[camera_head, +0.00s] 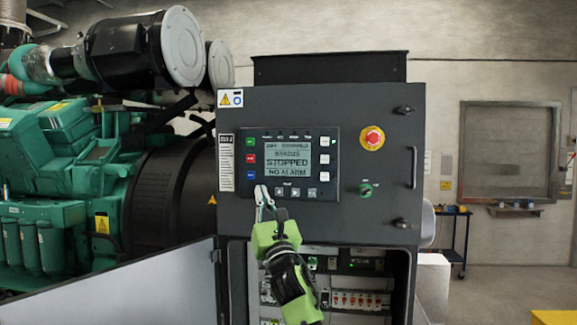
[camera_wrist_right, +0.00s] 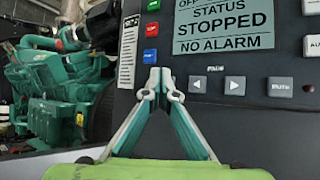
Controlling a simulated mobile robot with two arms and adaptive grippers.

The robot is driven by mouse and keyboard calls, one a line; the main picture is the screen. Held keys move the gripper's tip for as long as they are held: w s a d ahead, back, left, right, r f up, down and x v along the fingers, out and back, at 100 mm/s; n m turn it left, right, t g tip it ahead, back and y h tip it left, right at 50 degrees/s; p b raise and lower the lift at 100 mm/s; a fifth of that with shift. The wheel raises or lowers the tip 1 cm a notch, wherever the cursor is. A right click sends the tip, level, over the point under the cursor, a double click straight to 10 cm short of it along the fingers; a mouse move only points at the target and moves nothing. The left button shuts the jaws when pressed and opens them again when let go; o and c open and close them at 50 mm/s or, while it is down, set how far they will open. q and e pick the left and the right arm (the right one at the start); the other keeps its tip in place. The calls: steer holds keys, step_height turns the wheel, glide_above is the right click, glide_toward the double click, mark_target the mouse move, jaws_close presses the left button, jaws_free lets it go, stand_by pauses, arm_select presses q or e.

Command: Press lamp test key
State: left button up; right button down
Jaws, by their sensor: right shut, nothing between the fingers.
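The black control panel (camera_head: 327,180) on the grey cabinet door has a screen (camera_head: 287,157) reading STOPPED and NO ALARM. Green (camera_head: 250,141), red (camera_head: 250,159) and blue (camera_head: 250,175) keys line its left side, white keys its right. Grey left-arrow (camera_wrist_right: 197,84), right-arrow (camera_wrist_right: 235,85) and MUTE (camera_wrist_right: 280,87) keys lie below the screen. I cannot read a lamp test label. My right gripper (camera_head: 262,190) is shut and empty, its tips in front of the panel's lower left, between the blue key and the left-arrow key. Contact cannot be told. My left gripper is out of view.
A red emergency stop (camera_head: 372,138), a green rotary switch (camera_head: 365,189) and a door handle (camera_head: 414,167) are right of the panel. Below is an open compartment with breakers (camera_head: 355,299). An open lower door (camera_head: 130,285) extends left. A green genset (camera_head: 45,225) stands behind.

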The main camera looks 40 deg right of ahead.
stand_by(0.4)
steer(key=shift+s+a, duration=0.55)
steer(key=shift+a, duration=0.05)
steer(key=shift+a, duration=0.1)
steer(key=s+a+p, duration=0.1)
steer(key=s+a, duration=0.3)
steer(key=shift+a+p, duration=0.2)
steer(key=shift+p, duration=0.1)
steer(key=shift+w, duration=0.1)
stand_by(0.7)
